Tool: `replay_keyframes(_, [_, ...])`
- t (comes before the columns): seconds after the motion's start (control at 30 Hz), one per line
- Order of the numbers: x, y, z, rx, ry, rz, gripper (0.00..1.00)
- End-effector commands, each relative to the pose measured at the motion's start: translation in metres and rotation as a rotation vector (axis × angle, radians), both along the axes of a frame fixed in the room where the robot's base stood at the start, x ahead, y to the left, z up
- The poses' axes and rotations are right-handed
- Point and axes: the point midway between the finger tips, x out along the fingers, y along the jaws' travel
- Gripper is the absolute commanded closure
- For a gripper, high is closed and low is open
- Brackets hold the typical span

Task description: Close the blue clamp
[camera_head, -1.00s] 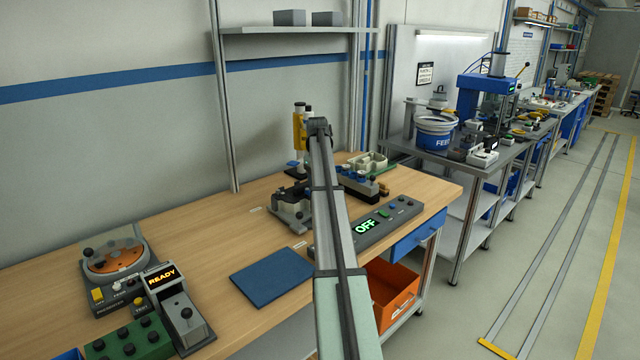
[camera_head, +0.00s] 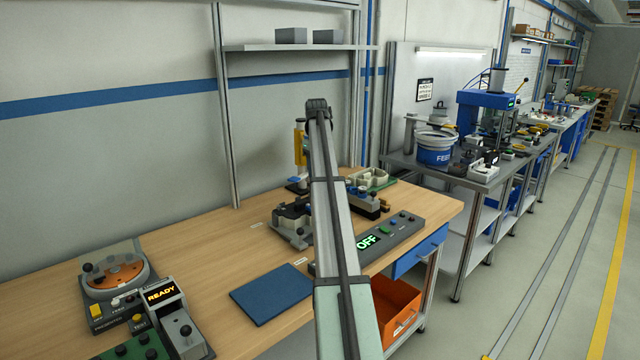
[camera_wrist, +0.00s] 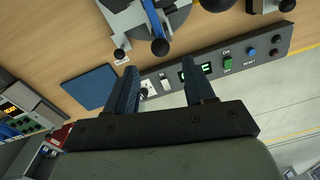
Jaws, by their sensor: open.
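A blue lever (camera_wrist: 151,17) ending in a dark ball knob shows at the top of the wrist view, over a pale grey fixture (camera_wrist: 125,22). I take it for the blue clamp's handle; its upper part is cut off by the frame edge. My gripper (camera_wrist: 158,68) is open and empty, its two dark fingers apart. In the picture the knob lies just above the fingertips; I see no contact. In the head view the fixture (camera_head: 290,222) stands on the bench, partly behind my arm, and my gripper is hidden.
A grey control box (camera_head: 385,240) with a green OFF display lies at the bench's front right. A blue mat (camera_head: 270,293) lies left of it. A yellow upright device (camera_head: 299,148) stands behind the fixture. Bare wood (camera_head: 190,255) is free on the left.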

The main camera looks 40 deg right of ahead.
Motion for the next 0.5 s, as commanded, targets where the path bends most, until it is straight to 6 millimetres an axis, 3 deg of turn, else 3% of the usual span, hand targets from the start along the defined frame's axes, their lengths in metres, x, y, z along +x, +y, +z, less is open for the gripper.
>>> replay_keyframes(0.2, [0.001,0.000,0.022,0.000,0.000,0.000,0.46])
replay_keyframes(0.5, [0.001,0.001,0.026,0.000,0.000,0.000,0.46])
